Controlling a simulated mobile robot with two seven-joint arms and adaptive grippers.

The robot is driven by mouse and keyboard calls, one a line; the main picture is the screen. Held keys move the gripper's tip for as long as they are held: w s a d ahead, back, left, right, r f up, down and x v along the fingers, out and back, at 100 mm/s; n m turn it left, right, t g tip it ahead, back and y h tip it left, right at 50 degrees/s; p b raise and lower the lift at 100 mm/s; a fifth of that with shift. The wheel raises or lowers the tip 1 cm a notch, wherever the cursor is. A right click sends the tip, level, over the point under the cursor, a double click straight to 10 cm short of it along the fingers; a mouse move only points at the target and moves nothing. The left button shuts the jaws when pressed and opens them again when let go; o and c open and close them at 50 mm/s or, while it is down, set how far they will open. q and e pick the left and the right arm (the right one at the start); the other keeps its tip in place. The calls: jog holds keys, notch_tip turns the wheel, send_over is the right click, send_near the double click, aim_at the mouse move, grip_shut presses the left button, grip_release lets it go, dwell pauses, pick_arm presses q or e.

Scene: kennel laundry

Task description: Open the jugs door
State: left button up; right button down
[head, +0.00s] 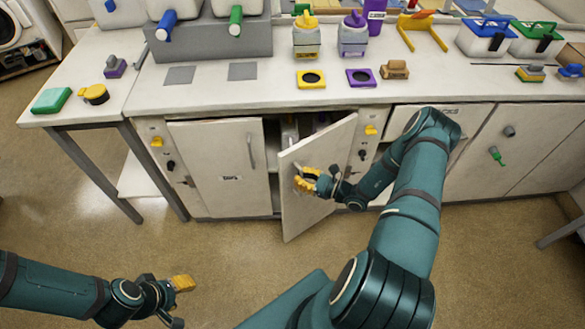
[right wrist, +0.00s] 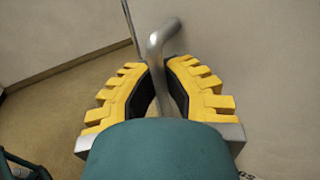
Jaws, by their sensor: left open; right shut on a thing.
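A pale cabinet door (head: 322,165) under the counter stands partly open, swung out on the side nearer the middle of the cabinet. My right gripper (head: 304,181) is at its outer face. In the right wrist view its yellow fingers (right wrist: 158,90) are closed around the grey bar handle (right wrist: 163,42). The cabinet inside shows only as a dark gap with a few items, too small to tell. The neighbouring left door (head: 222,165) is closed, with a handle and a small label I cannot read. My left gripper (head: 182,284) is open and empty above the floor at lower left.
The counter (head: 270,95) above holds a yellow-topped jug (head: 306,38), a purple-topped jug (head: 353,36), coloured mats and a brush (head: 395,69). A side table (head: 75,90) stands at left. Floor in front of the open door is clear. My right arm crosses before the right-hand cabinets.

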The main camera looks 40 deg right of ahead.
jog(key=shift+s+d, duration=0.15)
jog(key=shift+s, duration=0.6)
jog(key=c, duration=1)
grip_release()
jog(key=shift+s+d, duration=0.1)
jog(key=v, duration=1.1)
jog(key=shift+s+d, duration=0.15)
jog(key=shift+s, duration=0.2)
